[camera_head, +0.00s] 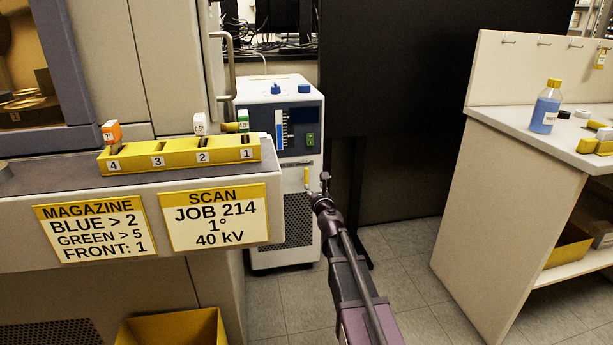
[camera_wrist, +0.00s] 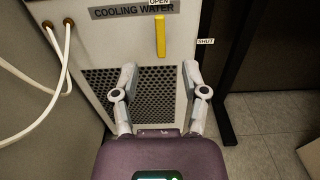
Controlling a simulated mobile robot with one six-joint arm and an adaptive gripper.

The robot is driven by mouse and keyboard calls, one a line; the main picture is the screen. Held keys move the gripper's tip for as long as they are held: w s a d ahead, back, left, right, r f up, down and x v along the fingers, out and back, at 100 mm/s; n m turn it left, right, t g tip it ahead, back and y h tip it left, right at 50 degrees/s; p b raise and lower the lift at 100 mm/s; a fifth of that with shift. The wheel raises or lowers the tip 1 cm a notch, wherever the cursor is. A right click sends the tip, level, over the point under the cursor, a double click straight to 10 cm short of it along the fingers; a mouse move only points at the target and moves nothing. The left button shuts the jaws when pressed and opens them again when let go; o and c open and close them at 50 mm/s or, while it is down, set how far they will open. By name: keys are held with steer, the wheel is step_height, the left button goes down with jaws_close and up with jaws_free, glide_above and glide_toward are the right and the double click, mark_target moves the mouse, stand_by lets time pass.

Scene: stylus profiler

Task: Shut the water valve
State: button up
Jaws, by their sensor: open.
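The water valve's yellow lever (camera_wrist: 160,37) is on the front of a light cabinet, beside the "COOLING WATER" label (camera_wrist: 120,12) in the wrist view. The lever stands upright, its top end by the "OPEN" tag (camera_wrist: 159,3). The "SHUT" tag (camera_wrist: 205,42) is to its right. The yellow lever also shows in the head view (camera_head: 307,177). My gripper (camera_wrist: 159,72) is open and empty, its fingertips spread just below the lever in the picture. In the head view my gripper (camera_head: 319,188) is by the lever; I cannot tell whether it touches.
The chiller cabinet (camera_head: 286,97) has a dark perforated grille (camera_wrist: 140,95) below the lever. White hoses (camera_wrist: 45,75) run at the left. A bench with magazine slots (camera_head: 180,158) is left of it, a dark panel (camera_head: 400,80) right. Floor (camera_head: 415,265) is clear before the panel.

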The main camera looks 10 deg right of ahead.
mark_target(307, 170)
steer(key=shift+w, duration=0.1)
stand_by(0.3)
steer(key=w, duration=1.3)
steer(key=shift+w, duration=0.35)
steer(key=shift+a, duration=0.1)
jaws_close()
